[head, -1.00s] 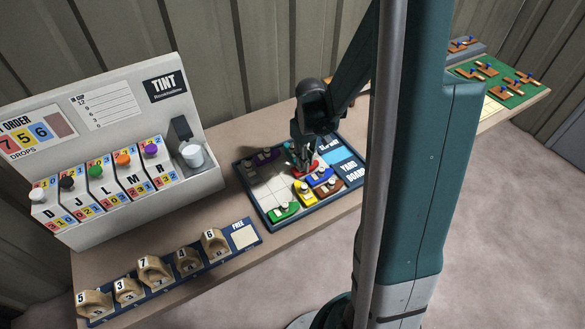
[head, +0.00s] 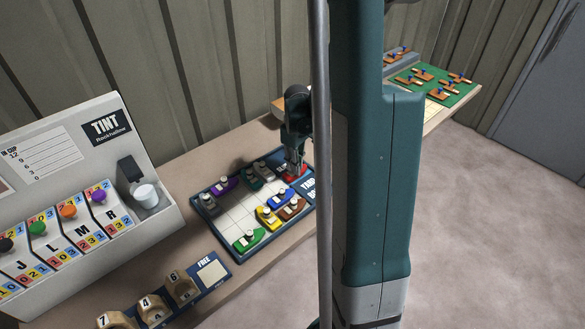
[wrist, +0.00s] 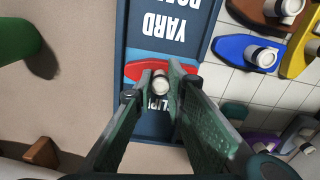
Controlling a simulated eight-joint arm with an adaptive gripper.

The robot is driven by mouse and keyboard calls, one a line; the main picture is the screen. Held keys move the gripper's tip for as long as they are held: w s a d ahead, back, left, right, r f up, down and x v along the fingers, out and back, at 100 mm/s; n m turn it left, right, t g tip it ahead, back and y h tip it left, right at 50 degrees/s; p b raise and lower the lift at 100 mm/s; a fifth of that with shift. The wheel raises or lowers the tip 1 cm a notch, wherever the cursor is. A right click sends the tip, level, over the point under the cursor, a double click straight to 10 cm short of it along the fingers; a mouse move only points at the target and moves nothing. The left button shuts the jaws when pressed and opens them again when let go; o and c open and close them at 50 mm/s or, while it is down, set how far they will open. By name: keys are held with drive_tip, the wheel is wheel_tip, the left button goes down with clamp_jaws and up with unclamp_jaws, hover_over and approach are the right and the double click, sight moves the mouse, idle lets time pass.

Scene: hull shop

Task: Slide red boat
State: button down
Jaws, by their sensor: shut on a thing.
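The red boat (head: 297,179) is at the back right end of the yard board (head: 236,264), partly hidden by my gripper (head: 294,172). In the wrist view the red boat (wrist: 143,71) lies across the blue strip marked with slip lettering, beside the white grid. My gripper (wrist: 163,85) has a finger on each side of its pale round peg (wrist: 160,82) and is shut on it. The blue boat (head: 284,199), brown boat (head: 292,210), yellow boat (head: 268,217) and green boat (head: 250,240) stand on the grid.
A purple boat (head: 223,184), a grey boat (head: 208,204) and a dark green boat (head: 252,181) stand along the grid's far left side. The tint dispenser (head: 110,190) is at left. Numbered wooden blocks (head: 181,286) stand in front. The grid's middle is clear.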

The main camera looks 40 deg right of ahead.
drive_tip(key=shift+d, duration=0.25)
drive_tip(key=c, duration=2.3)
unclamp_jaws()
drive_tip(key=shift+d, duration=0.1)
drive_tip(key=shift+r, duration=0.1)
drive_tip(key=shift+r, duration=5.95)
drive_tip(key=shift+a, duration=0.2)
